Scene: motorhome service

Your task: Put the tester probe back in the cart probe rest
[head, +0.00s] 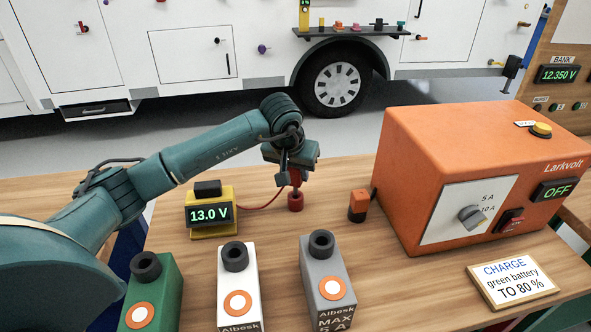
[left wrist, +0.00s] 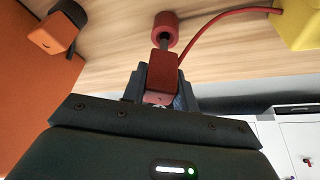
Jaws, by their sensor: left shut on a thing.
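The tester probe is a red block with a grey metal shaft (left wrist: 162,78), joined by a red cable to the yellow tester (head: 212,213), which reads 13.0 V. My left gripper (head: 294,174) is shut on the probe; its fingers also show in the left wrist view (left wrist: 160,88). A small red cup (head: 295,202), apparently the probe rest, stands on the wooden top just below the gripper. In the left wrist view the probe shaft points at this cup (left wrist: 166,25) and meets its edge. I cannot tell how far the tip is inside. My right gripper is not in view.
An orange-and-black block (head: 358,205) stands right of the cup, beside the orange charger (head: 450,150), which shows OFF. Green (head: 155,290), white (head: 238,283) and grey (head: 325,275) batteries stand in front. A card (head: 512,282) lies at the front right.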

